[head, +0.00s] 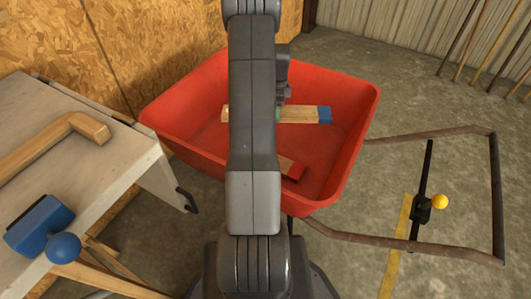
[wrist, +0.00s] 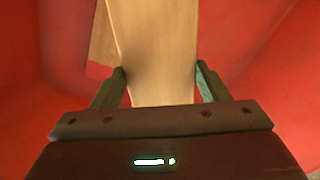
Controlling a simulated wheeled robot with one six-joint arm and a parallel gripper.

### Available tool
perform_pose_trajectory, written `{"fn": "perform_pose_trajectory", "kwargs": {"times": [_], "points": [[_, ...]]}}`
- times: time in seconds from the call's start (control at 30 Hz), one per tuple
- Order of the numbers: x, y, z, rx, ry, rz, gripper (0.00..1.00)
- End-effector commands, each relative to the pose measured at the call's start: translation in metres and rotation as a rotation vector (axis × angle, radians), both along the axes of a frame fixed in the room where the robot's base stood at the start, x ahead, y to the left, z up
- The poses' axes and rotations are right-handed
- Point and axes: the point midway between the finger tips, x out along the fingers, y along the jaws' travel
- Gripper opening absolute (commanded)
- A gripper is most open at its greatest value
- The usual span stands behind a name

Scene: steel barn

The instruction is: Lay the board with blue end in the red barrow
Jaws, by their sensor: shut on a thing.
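The board with a blue end (head: 300,115) is over the tray of the red barrow (head: 355,100), lying roughly level across the picture. Its blue end points right, and my arm hides its middle. My gripper is shut on the board; in the wrist view the green fingers of my gripper (wrist: 160,82) stand at either side of the pale wood (wrist: 155,45). In the head view my arm mostly hides the gripper. I cannot tell whether the board touches the barrow floor.
A red-ended piece (head: 291,168) lies in the barrow near its front wall, partly hidden by my arm. A workbench (head: 120,165) at left holds a wooden handle (head: 50,140) and a blue tool (head: 40,225). The barrow's handles (head: 430,135) reach right, near a black item with a yellow ball (head: 440,201).

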Motion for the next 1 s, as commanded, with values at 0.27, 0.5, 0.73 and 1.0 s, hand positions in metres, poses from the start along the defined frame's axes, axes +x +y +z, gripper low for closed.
{"fn": "perform_pose_trajectory", "kwargs": {"times": [0.27, 0.5, 0.73, 1.0], "points": [[0.014, -0.024, -0.047, 0.0, -0.003, -0.298, 0.35], [0.019, -0.037, -0.061, 0.0, -0.002, -0.457, 0.35], [0.02, -0.039, -0.079, -0.001, 0.001, -0.492, 0.35], [0.02, -0.039, -0.117, 0.0, 0.0, -0.49, 0.35]]}}
